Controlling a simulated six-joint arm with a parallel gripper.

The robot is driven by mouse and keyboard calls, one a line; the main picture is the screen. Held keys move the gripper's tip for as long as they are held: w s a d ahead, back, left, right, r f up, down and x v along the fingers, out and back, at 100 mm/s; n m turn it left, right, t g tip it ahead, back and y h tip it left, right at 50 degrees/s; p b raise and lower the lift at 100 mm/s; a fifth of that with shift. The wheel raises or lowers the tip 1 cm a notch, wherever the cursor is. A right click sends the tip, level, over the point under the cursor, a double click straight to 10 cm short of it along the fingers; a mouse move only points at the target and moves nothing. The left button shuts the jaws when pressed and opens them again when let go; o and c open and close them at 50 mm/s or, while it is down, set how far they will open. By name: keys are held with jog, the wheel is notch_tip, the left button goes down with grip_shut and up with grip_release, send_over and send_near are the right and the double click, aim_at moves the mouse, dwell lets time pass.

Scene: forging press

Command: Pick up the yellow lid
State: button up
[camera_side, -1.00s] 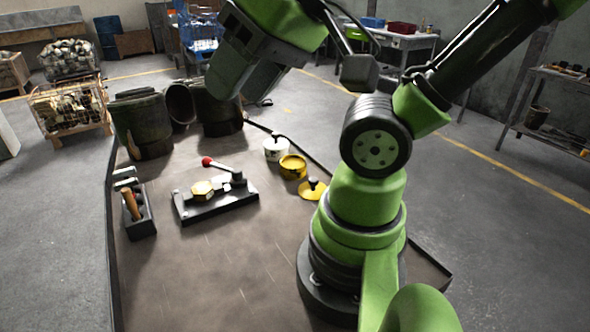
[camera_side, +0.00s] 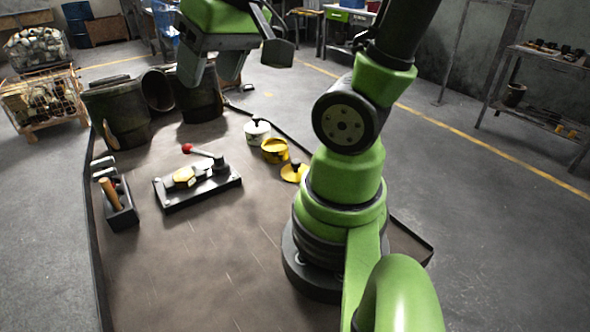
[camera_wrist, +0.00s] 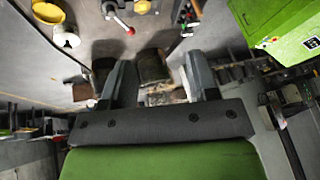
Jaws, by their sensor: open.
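The yellow lid (camera_side: 292,174), with a dark knob, lies on the brown table just left of my arm's base. Beside it stand an open yellow pot (camera_side: 274,151) and a white pot (camera_side: 257,131) with a dark top. My gripper (camera_side: 214,76) is open and empty, high over the far part of the table, well apart from the lid. In the wrist view its two fingers (camera_wrist: 160,82) are spread, with the white pot (camera_wrist: 66,38) at the upper left. Yellow shows at that corner too, but I cannot tell whether it includes the lid.
A black fixture (camera_side: 200,185) with a red-knobbed lever and a yellow piece stands mid-table. A dark box (camera_side: 119,212) with a wooden-handled tool is at the left. Large dark drums (camera_side: 122,112) stand at the far edge. The front of the table is clear.

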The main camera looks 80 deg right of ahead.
jog(key=d+f+m+g, duration=0.2)
jog(key=d+f, duration=0.3)
jog(key=d, duration=0.3)
jog(key=m+g, duration=0.1)
jog(key=g, duration=0.2)
send_near(296, 161)
jog(key=shift+w+d+f, duration=0.15)
jog(key=shift+w+d, duration=0.15)
jog(key=shift+d, duration=0.25)
notch_tip(296, 161, down, 4)
jog(key=shift+s+f, duration=0.1)
jog(key=shift+f, duration=0.05)
jog(key=shift+a+f, duration=0.2)
jog(key=shift+f, duration=1.25)
jog(key=shift+a+f, duration=0.25)
jog(key=shift+f, duration=1.25)
jog(key=c, duration=1)
